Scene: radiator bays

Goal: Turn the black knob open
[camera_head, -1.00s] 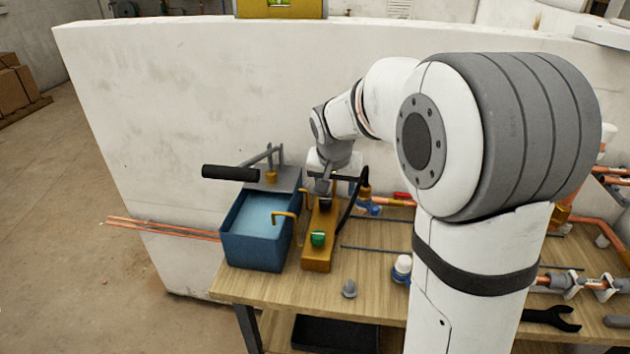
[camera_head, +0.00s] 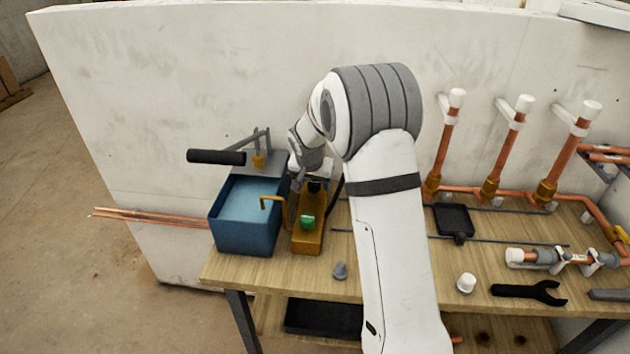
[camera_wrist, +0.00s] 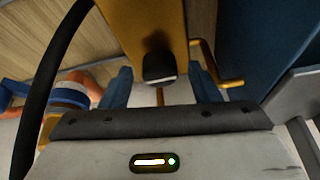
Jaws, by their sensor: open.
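The black knob (camera_wrist: 158,68) sits on an orange-yellow block in the wrist view, between my two fingers in the picture. In the head view the black knob (camera_head: 314,187) shows small at the back of the block (camera_head: 306,240), behind a green knob (camera_head: 308,222). My gripper (camera_wrist: 163,84) is open, with its blue fingers spread left and right of the black knob. I see a gap on both sides and no clear contact. In the head view my wrist is over the back of the block and hides part of it.
A blue tank of water (camera_head: 246,240) with a black-handled pump (camera_head: 216,157) stands just left of the block. A black hose (camera_wrist: 45,75) runs close by my gripper. Copper pipes (camera_head: 492,175) stand at the right along the wall.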

